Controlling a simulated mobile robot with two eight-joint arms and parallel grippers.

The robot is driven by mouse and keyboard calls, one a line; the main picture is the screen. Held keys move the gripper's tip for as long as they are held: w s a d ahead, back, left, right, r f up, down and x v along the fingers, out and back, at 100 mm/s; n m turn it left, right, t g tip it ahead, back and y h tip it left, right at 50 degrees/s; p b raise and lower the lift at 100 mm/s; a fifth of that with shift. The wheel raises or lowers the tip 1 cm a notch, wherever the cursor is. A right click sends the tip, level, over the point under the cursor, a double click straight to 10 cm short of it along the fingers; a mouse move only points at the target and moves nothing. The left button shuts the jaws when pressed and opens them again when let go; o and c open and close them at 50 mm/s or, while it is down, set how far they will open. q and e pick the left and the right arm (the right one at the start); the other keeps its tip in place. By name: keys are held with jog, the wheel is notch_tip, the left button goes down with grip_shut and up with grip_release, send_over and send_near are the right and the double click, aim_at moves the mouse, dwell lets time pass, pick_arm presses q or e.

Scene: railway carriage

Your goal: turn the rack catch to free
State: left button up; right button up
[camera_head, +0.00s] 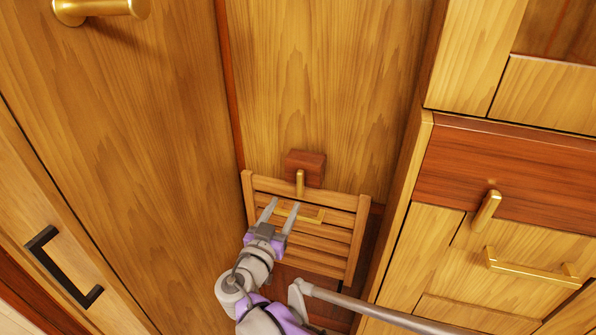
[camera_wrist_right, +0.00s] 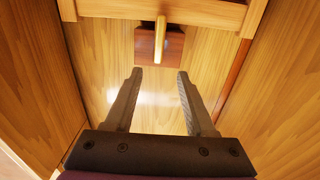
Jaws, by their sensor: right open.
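The rack catch (camera_head: 300,183) is a small brass lever on a dark red wooden block (camera_head: 312,163). The lever hangs down over the top rail of the slatted wooden rack (camera_head: 335,197), which stands against the back panel. My right gripper (camera_head: 285,205) is open and empty, in front of the rack and a little below the catch, apart from it. In the right wrist view the catch (camera_wrist_right: 160,40) shows beyond the fingertips of my right gripper (camera_wrist_right: 159,73), between their lines, with the rack rail (camera_wrist_right: 200,10) at the top. My left gripper is not in view.
To the right, a cabinet has another brass lever (camera_head: 487,210) and a brass bar handle (camera_head: 530,270). A brass fitting (camera_head: 100,8) and a black handle (camera_head: 65,265) are at left. Panels close in both sides.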

aim_at(299, 180)
jog(key=x, duration=1)
jog(key=shift+d, duration=0.1)
jog(key=shift+c, duration=0.3)
grip_shut()
